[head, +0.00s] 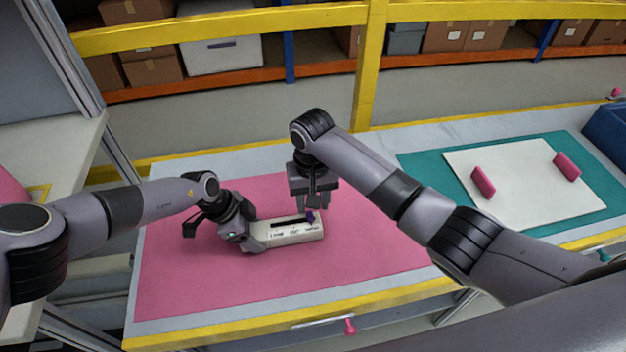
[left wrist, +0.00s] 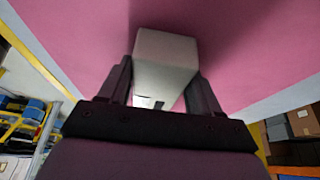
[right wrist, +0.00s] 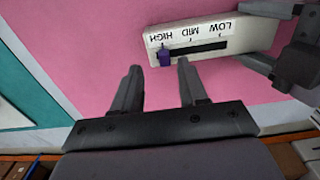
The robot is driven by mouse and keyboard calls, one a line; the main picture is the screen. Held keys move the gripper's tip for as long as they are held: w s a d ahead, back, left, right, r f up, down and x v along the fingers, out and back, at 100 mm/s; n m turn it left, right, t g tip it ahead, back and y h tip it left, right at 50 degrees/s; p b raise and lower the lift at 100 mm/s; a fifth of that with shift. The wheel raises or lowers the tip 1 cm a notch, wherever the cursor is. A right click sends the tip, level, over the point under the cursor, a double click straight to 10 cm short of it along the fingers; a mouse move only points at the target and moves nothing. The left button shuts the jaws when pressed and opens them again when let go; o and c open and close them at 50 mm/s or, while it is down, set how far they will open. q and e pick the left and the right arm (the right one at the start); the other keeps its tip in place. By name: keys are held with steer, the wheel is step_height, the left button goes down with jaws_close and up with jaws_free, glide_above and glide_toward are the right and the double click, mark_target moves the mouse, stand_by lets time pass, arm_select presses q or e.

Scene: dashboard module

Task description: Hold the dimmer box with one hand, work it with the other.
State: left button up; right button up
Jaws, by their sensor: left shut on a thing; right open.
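The white dimmer box (head: 285,240) lies on the pink mat (head: 200,270). It also shows in the right wrist view (right wrist: 262,38), with LOW, MID and HIGH labels and a dark slot. Its purple slider knob (right wrist: 165,57) sits at the HIGH end. My left gripper (head: 246,236) is shut on the box's left end; the left wrist view shows the box (left wrist: 165,65) between its fingers. My right gripper (head: 313,204) points down over the knob (head: 310,216). In the right wrist view its fingers (right wrist: 159,68) are open, with the knob just beyond the gap between the tips.
A teal mat (head: 425,165) with a white board (head: 530,205) lies to the right, with two pink blocks (head: 483,182) (head: 567,167) on it. A blue bin (head: 607,130) stands at the far right. A yellow rail (head: 230,27) runs behind the table. The pink mat around the box is clear.

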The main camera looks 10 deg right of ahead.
mark_target(313, 216)
step_height(313, 216, up, 8)
steer(key=shift+f, duration=0.25)
arm_select(q)
steer(key=o, duration=1.5)
steer(key=shift+c, duration=0.2)
